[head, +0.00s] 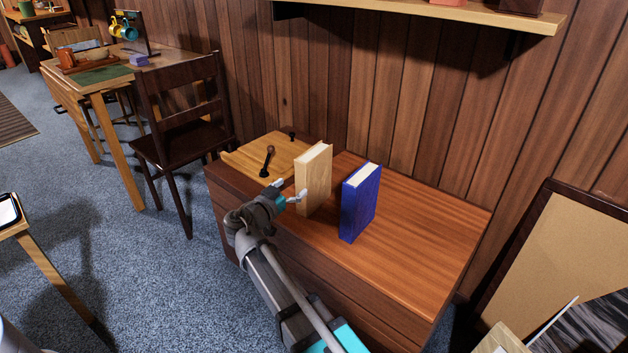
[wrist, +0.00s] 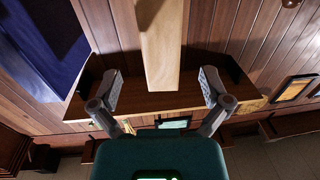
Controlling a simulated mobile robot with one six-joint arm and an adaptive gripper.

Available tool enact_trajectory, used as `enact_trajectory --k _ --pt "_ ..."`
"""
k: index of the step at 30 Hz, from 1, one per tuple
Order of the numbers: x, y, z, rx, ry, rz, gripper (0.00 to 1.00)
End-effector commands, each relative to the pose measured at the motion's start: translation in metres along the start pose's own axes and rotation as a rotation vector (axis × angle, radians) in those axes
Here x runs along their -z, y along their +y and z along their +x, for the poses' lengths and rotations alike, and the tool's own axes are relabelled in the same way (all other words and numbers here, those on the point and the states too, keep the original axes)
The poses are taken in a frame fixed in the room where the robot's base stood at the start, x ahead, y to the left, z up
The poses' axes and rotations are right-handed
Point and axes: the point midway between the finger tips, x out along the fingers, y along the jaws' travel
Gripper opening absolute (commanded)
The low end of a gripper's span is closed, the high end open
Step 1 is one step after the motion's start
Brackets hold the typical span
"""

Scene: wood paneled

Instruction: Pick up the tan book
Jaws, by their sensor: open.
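The tan book (head: 312,182) stands upright on the wooden dresser top (head: 420,222). Its narrow edge faces my gripper (head: 291,191), which is at the book's near left side. In the wrist view the tan book (wrist: 162,45) runs down the middle from the top edge. My gripper (wrist: 161,90) is open there, one finger on each side of the book with a gap on both sides. No contact shows. A blue book (head: 360,203) stands upright to the right of the tan one; it also fills the upper left of the wrist view (wrist: 42,45).
A wooden board (head: 245,158) with a dark spoon-like object (head: 267,161) lies at the dresser's left end. A dark chair (head: 184,115) stands left of the dresser. A shelf (head: 430,12) hangs on the paneled wall above. The dresser's right part is clear.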

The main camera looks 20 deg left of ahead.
Motion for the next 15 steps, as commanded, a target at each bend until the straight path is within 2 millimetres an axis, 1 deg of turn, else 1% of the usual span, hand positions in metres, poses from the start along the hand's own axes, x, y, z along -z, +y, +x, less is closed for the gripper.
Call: enact_trajectory --k 1,3,6,10,15 --pt "0.0 -0.001 0.008 -0.001 0.0 0.0 0.97" --pt "0.0 -0.001 0.016 0.0 0.0 0.0 0.97" --pt "0.0 -0.001 0.024 0.0 0.0 0.0 0.97" --pt "0.0 -0.001 0.027 0.002 0.0 0.0 0.97" --pt "0.0 -0.001 0.027 0.002 0.0 0.0 0.97"
